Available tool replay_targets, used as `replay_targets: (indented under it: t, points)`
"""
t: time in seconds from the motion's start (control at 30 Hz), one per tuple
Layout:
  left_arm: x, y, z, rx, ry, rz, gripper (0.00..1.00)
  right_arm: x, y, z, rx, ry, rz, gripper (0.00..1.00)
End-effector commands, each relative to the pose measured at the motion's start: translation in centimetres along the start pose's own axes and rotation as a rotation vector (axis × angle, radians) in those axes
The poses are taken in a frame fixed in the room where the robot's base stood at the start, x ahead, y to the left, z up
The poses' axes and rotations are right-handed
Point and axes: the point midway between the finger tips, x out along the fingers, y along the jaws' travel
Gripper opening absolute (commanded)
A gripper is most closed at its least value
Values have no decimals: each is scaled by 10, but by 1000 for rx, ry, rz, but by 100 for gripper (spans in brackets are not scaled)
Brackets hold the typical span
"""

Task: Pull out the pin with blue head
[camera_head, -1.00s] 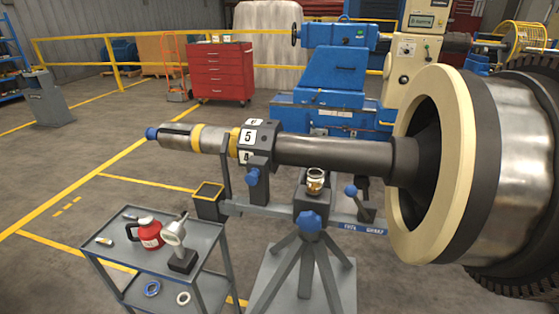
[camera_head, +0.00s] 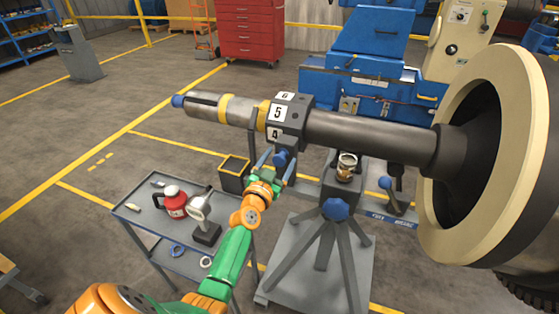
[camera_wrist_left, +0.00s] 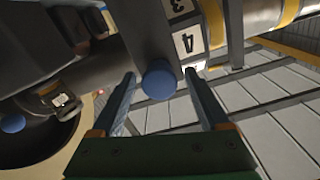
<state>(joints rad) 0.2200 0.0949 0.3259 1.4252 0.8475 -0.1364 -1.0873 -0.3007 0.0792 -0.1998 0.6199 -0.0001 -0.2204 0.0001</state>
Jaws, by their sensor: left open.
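The pin with the blue head (camera_head: 281,158) sits under the numbered collar (camera_head: 289,118) of the rotor shaft. In the left wrist view its round blue head (camera_wrist_left: 159,80) faces the camera; the rest of the pin is hidden behind it. My left gripper (camera_head: 277,164) is open just below the collar. Its two fingers show in the wrist view (camera_wrist_left: 161,88), one on each side of the blue head, with gaps visible between. My right gripper is not in view.
A grey cart (camera_head: 140,217) with a red can (camera_head: 171,202) and a lamp (camera_head: 202,212) stands left. The large rotor (camera_head: 490,160) is at right.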

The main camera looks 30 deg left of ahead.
Motion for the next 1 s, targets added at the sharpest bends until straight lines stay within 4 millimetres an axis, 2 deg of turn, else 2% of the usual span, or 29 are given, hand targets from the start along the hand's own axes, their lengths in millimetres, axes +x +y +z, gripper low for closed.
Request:
replay_targets:
  t: [0.07,0.3,0.33,0.37,1.0]
  points:
    - [0,0,0,0,0,0,76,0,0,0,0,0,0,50]
    - [0,0,0,0,0,0,11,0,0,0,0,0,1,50]
    - [0,0,0,0,-1,0,3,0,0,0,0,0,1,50]
    - [0,0,0,0,-1,0,0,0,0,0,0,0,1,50]
    - [0,0,0,0,-1,1,0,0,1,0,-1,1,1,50]
